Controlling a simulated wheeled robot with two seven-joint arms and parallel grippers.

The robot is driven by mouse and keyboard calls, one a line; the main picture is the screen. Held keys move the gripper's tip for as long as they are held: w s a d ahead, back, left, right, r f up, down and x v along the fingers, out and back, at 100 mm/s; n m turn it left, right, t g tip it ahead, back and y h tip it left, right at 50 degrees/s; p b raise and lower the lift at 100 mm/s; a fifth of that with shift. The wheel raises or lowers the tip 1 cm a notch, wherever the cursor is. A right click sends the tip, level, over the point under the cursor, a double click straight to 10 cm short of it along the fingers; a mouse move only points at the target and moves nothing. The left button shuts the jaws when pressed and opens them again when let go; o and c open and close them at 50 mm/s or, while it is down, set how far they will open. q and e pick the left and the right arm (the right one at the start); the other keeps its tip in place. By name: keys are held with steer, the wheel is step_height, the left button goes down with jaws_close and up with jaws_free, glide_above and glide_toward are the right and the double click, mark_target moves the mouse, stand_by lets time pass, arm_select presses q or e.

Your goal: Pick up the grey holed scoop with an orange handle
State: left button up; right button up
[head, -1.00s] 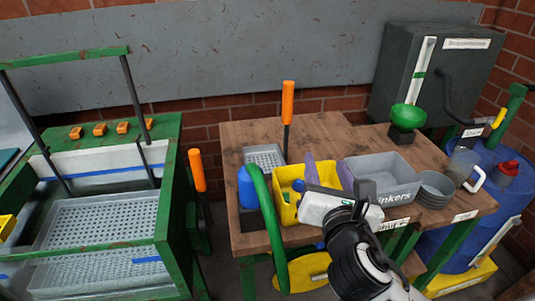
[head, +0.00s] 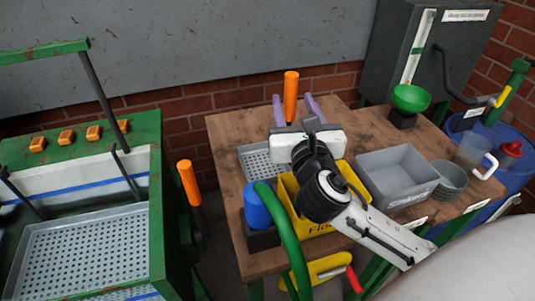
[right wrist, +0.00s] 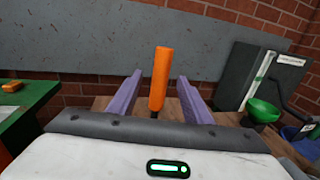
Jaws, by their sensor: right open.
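The grey holed scoop (head: 262,162) is at the back left of the wooden table, its orange handle (head: 291,92) standing upright. The handle also shows in the right wrist view (right wrist: 160,76), with its dark lower end partly hidden by my gripper. My right gripper (head: 296,99) is open, its two purple fingers on either side of the handle in both views. I cannot tell whether the handle is fully between the fingers or a little beyond them. In the right wrist view the gripper (right wrist: 159,75) shows no contact with it. My left gripper is not in view.
A yellow bin (head: 285,190), a grey bin (head: 397,170), grey bowls (head: 452,176) and a blue container (head: 256,207) stand on the table (head: 232,130). A green funnel (head: 410,97) is behind. Another orange handle (head: 189,183) stands by the green machine (head: 170,225).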

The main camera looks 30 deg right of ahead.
mark_target(292, 96)
steer(key=x, duration=0.5)
steer(key=shift+d, duration=0.1)
steer(key=shift+r, duration=0.1)
jaws_close()
